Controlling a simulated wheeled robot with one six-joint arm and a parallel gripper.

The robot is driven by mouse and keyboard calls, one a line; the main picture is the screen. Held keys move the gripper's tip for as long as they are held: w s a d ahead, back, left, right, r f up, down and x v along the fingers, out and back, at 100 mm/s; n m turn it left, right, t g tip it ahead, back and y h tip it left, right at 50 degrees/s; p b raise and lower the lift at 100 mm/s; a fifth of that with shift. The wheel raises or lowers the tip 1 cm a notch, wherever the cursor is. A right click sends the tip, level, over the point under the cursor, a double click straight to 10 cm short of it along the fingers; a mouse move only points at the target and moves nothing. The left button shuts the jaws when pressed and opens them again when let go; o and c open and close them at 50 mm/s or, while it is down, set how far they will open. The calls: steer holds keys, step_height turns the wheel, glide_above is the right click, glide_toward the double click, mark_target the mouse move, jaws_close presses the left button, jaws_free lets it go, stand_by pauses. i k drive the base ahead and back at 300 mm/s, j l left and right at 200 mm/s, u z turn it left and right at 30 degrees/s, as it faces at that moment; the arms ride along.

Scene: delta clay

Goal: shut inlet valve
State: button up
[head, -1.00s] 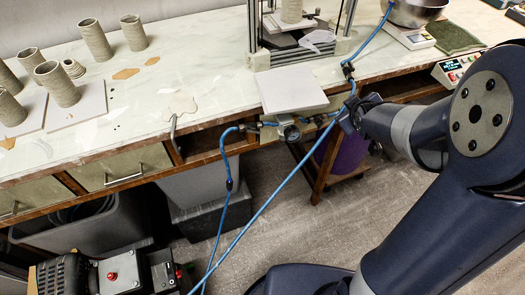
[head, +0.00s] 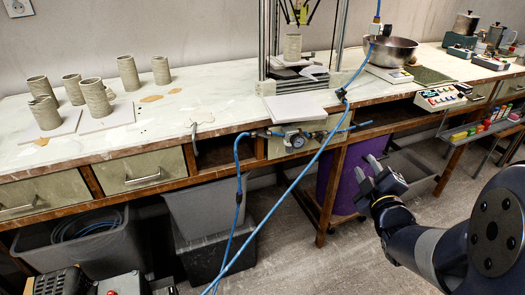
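A pneumatic fitting assembly with a round gauge (head: 297,141) is mounted under the front edge of the workbench, in the middle of the head view. Dark fittings (head: 262,133) lie to its left, where a blue hose (head: 238,165) joins. A short blue piece (head: 352,127) sticks out to the right of the assembly. The inlet valve's handle and its position are too small to tell. My gripper (head: 367,167) is to the right of and below the assembly, clear of it. Its two fingers are apart, with nothing visible between them.
A long blue hose (head: 290,190) runs diagonally past the assembly to the floor. A purple bin (head: 343,178) stands under the bench behind my gripper. A white board (head: 294,107) overhangs the bench edge above the gauge. Grey bins (head: 205,210) stand at the left; floor at right is open.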

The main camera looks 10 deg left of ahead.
mark_target(262, 136)
steer(key=l+u, duration=0.15)
steer(key=u, duration=1.3)
steer(key=k+l+u, duration=0.15)
steer(key=l, duration=1.25)
steer(key=i, duration=0.05)
